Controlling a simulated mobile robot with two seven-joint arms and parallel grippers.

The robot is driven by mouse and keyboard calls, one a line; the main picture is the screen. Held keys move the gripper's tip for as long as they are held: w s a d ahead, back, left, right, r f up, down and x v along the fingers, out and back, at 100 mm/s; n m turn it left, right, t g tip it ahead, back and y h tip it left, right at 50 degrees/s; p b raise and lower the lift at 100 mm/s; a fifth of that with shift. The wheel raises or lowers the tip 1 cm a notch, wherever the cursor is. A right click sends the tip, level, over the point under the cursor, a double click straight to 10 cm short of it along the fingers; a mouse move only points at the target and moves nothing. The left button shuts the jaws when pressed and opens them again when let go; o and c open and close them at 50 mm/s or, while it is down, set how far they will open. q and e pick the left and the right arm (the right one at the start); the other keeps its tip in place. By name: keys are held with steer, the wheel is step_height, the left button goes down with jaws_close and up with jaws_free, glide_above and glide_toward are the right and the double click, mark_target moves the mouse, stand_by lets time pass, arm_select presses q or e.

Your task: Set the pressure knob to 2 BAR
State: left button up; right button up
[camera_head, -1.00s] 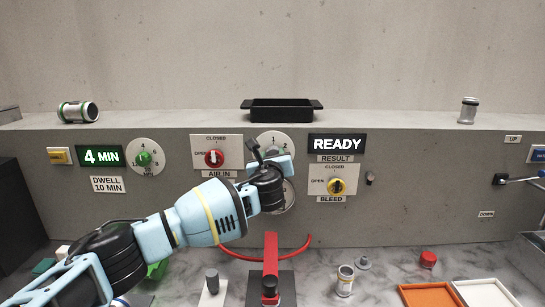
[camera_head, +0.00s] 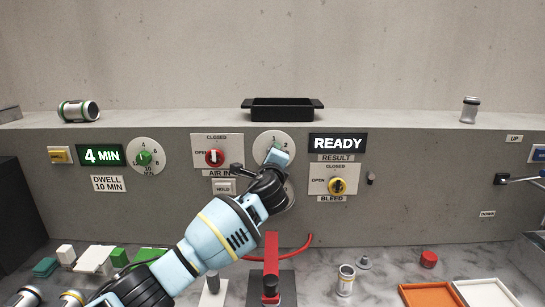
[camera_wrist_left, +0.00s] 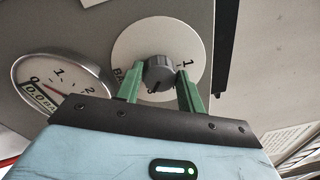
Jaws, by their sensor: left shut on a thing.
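The pressure knob (camera_wrist_left: 159,70) is a dark grey cylinder on a round white dial plate (camera_wrist_left: 125,47) in the left wrist view. The plate shows a 1 and part of the word BAR. A dark mark shows low on the knob. My left gripper (camera_wrist_left: 161,82) is shut on the knob, with one green finger on each side. In the head view the plate (camera_head: 265,141) shows 1 and 2 above my left gripper (camera_head: 277,157), which hides the knob. The pressure gauge (camera_wrist_left: 58,90) reads 0.0 BAR. My right gripper is not in view.
The red air-in valve (camera_head: 214,158) and HOLD button (camera_head: 224,187) sit left of my gripper. A red-handled tool (camera_head: 271,265) stands below. A black tray (camera_head: 282,110) is on the ledge.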

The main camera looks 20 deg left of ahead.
arm_select(q)
steer(key=shift+d+f+n+y+b, duration=0.15)
steer(key=shift+n+b, duration=0.25)
steer(key=shift+n, duration=1.9)
steer(key=shift+a+f+n+y+b, duration=0.1)
steer(key=shift+n+y+b, duration=0.2)
steer(key=shift+n, duration=2)
steer(key=shift+d+f+n+y+b, duration=0.1)
steer(key=shift+n+b, duration=0.35)
steer(key=shift+n, duration=1.85)
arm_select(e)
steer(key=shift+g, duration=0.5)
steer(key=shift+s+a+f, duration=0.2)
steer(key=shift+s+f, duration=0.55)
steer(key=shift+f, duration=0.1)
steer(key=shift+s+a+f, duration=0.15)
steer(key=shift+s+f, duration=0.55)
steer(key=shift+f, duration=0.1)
arm_select(q)
steer(key=shift+r, duration=0.1)
steer(key=o, duration=1)
steer(key=shift+c, duration=0.2)
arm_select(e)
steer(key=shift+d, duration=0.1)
